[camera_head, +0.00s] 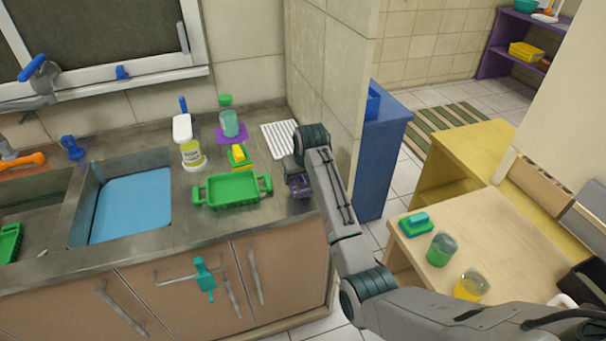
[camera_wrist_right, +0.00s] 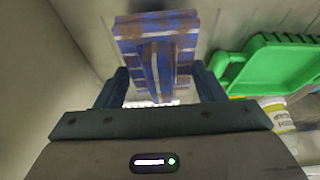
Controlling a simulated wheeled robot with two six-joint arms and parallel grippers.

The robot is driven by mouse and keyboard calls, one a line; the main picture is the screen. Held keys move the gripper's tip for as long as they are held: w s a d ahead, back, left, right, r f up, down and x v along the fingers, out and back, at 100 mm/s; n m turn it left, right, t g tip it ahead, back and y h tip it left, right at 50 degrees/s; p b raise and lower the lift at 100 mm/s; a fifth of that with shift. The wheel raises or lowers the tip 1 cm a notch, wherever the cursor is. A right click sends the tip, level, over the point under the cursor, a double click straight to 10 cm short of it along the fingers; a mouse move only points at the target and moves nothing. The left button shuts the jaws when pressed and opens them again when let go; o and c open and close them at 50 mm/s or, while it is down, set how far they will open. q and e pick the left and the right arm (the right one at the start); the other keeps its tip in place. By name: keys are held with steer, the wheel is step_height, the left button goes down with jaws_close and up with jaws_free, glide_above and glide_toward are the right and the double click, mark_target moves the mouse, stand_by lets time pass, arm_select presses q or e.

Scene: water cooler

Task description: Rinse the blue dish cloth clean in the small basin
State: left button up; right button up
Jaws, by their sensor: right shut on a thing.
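My right gripper (camera_head: 299,178) is over the right end of the counter, beside the green tray. In the right wrist view it is shut on a folded blue cloth (camera_wrist_right: 158,45) with pale stripes and brown patches, which stands up between the fingers. In the head view only a small purple-blue part of the cloth (camera_head: 300,188) shows under the gripper. A basin filled with blue water (camera_head: 130,205) is to the left in the counter. Another basin (camera_head: 28,205), cut off by the left edge, adjoins it. My left gripper is not in view.
A green tray (camera_head: 232,190) stands between the cloth and the water. Behind it are a white spray bottle (camera_head: 188,145), a yellow-green sponge (camera_head: 239,157), a green-capped jar (camera_head: 229,124) and a white rack (camera_head: 287,138). A wall (camera_head: 328,80) rises beside my right arm.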

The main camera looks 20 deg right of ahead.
steer(key=s+a+r+b, duration=0.1)
steer(key=s+a, duration=0.4)
steer(key=s, duration=0.5)
steer(key=shift+s+a+r+b, duration=0.15)
steer(key=shift+s+a+b, duration=0.05)
steer(key=shift+b, duration=0.5)
